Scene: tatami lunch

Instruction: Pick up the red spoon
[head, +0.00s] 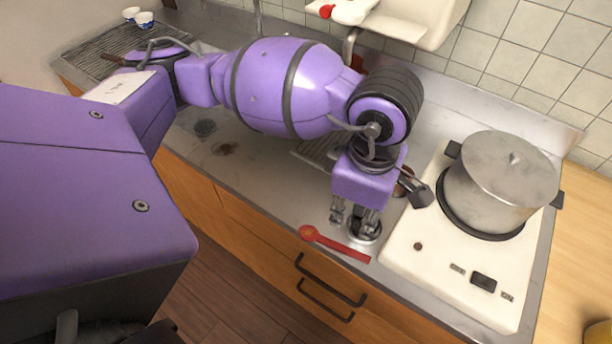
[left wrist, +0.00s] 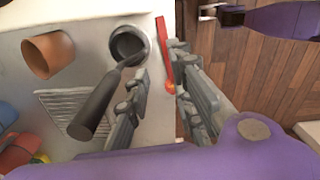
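The red spoon (head: 340,246) lies along the front edge of the counter, its round bowl to the left and its handle to the right. In the left wrist view the spoon (left wrist: 163,45) lies between my finger lines, its bowl partly beside the right finger. My left gripper (head: 355,215) points down just behind the spoon in the head view. In the left wrist view my left gripper (left wrist: 163,80) is open, with a clear gap between the fingers. I cannot tell whether a finger touches the spoon. What may be my right gripper (left wrist: 208,12) shows at the wrist view's top, too small to judge.
A dark ladle (left wrist: 93,105) lies right beside the spoon, close to the left finger. A brown cup (left wrist: 40,58) stands farther back. A lidded pot (head: 500,185) sits on the white stove (head: 440,265) at the right. Drawer handles (head: 330,280) are below the counter's front edge.

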